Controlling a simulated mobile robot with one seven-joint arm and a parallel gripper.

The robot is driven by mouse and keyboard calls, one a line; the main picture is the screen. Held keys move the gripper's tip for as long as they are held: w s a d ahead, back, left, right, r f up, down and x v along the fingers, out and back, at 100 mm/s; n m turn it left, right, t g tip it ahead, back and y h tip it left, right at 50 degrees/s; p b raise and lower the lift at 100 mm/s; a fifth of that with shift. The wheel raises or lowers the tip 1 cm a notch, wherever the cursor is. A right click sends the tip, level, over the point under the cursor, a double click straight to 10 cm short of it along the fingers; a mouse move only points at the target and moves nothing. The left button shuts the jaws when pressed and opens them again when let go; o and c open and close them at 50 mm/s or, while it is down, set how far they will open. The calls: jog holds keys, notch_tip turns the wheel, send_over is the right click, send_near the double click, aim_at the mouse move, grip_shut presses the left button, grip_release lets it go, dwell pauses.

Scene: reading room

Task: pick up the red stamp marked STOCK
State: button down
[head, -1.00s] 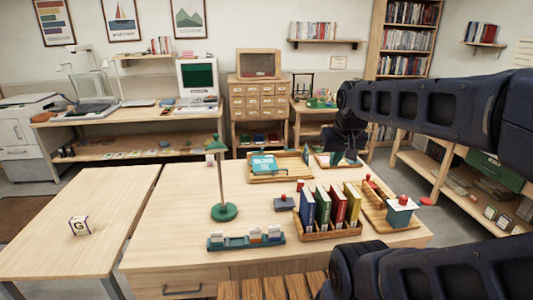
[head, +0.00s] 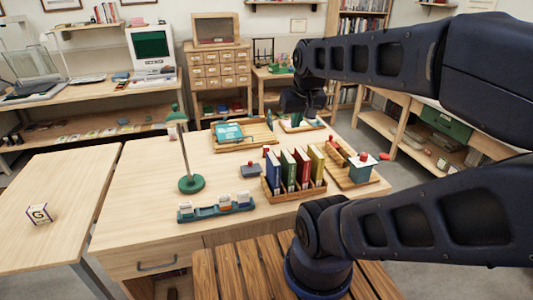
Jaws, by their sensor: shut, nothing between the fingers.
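Several small red pieces show in the head view, and no STOCK lettering can be read on any of them. One red piece (head: 265,152) is behind the blue book. Another red knob (head: 363,157) tops a pale box with teal edges (head: 362,171). A reddish piece (head: 335,144) lies at the far end of the wooden tray (head: 350,183) at right. My gripper (head: 299,116) is small and dark, at the far side of the table over a small tray (head: 312,127). It looks shut and empty, apart from these red pieces.
A book rack (head: 296,194) with upright books stands mid-table. Nearby are a green lamp (head: 191,184), a teal holder (head: 217,211), a dark pad (head: 251,171) and a wooden tray (head: 262,133). The table's left front is clear. A letter cube (head: 39,214) sits on the left table.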

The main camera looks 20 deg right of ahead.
jog(key=c, duration=1.2)
grip_release()
